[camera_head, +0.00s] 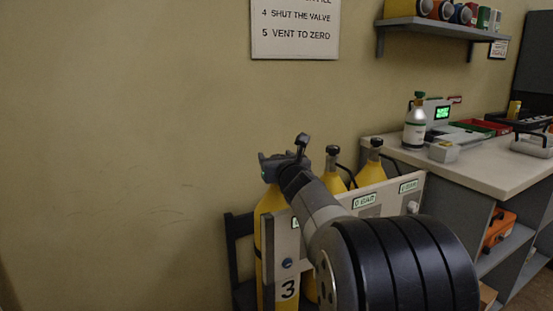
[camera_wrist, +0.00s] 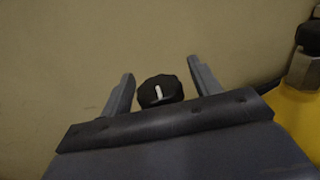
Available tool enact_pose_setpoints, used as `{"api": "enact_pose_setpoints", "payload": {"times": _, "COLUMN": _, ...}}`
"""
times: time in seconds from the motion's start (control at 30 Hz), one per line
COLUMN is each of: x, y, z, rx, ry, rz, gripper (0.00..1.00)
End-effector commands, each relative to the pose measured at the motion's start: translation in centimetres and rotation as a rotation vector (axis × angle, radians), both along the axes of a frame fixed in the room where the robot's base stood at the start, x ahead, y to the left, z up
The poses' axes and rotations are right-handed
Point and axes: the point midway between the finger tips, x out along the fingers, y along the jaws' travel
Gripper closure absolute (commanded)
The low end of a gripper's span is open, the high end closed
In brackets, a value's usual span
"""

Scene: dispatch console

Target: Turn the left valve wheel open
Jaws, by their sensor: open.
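The left valve wheel (camera_wrist: 152,97), a black knob with a white mark, shows in the wrist view between the two fingers of my gripper (camera_wrist: 162,68). The fingers are open, with a gap on each side of the wheel. The white mark stands nearly upright. In the head view my gripper (camera_head: 268,166) is at the top of the left yellow cylinder (camera_head: 268,225), and it hides the wheel there. I cannot tell how deep the wheel sits between the fingers.
Two more yellow cylinders, a middle one (camera_head: 333,182) and a right one (camera_head: 368,172), stand behind a pale panel (camera_head: 385,195) with lit pressure readouts. A workbench (camera_head: 480,168) holding a small bottle (camera_head: 415,128) is at right. The wall at left is clear.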

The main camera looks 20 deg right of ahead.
Motion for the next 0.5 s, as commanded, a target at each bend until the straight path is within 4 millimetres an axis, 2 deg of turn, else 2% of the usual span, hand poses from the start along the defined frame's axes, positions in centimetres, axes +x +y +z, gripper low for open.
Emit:
{"api": "enact_pose_setpoints", "payload": {"times": 0.17, "x": 0.0, "y": 0.0, "z": -0.01, "rx": 0.0, "ry": 0.0, "rz": 0.0, "gripper": 0.41}}
{"api": "enact_pose_setpoints", "payload": {"times": 0.5, "x": -0.03, "y": 0.0, "z": -0.02, "rx": 0.0, "ry": 0.0, "rz": 0.0, "gripper": 0.69}}
